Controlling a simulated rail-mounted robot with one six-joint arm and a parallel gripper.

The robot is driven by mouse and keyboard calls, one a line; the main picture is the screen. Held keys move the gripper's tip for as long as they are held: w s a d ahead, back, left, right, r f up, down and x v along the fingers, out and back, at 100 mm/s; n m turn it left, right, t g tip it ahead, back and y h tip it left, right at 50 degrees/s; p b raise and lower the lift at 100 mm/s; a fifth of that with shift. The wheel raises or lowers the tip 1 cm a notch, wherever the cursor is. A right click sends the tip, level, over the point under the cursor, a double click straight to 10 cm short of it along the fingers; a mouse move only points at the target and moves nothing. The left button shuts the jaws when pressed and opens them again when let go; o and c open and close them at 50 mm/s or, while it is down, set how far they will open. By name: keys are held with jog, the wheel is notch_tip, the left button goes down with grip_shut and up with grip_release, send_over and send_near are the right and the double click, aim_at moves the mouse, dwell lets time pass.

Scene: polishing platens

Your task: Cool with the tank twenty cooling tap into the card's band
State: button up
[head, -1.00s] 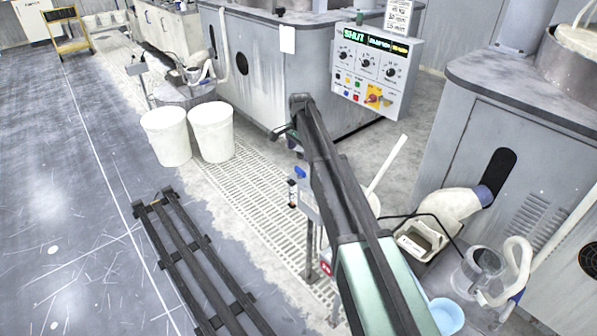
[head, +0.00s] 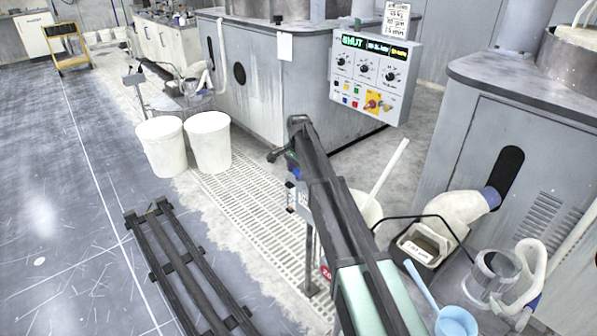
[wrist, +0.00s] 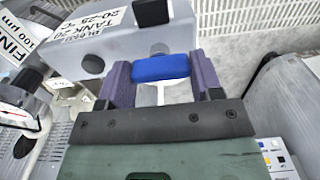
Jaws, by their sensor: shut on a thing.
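The blue tap handle (wrist: 160,68) is between the two purple fingers of my gripper (wrist: 160,85) in the wrist view, and the gripper is shut on it. A grey plate behind it carries a card (wrist: 88,30) reading "TANK 20" and "20-25 °C". A round dial (wrist: 18,108) with a red needle shows at the left edge, partly cut off; its reading is too small to tell. In the head view the tap's post (head: 309,250) stands over the floor grating, and my arm hides much of the tap.
A control panel (head: 372,75) showing "SHUT" hangs on the grey machine behind. A dark slatted rack (head: 185,265) lies on the floor. A blue ladle (head: 456,322) and a clear jug (head: 490,278) are at lower right.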

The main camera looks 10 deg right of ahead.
aim_at(298, 171)
jog(key=shift+n, duration=0.4)
jog(key=n, duration=0.3)
jog(key=shift+n, duration=0.3)
jog(key=n, duration=0.4)
jog(key=shift+n, duration=0.4)
jog(key=o, duration=0.9)
notch_tip(298, 171, up, 11)
jog(key=p, duration=1)
jog(key=shift+f+p, duration=0.15)
jog(key=shift+p, duration=0.2)
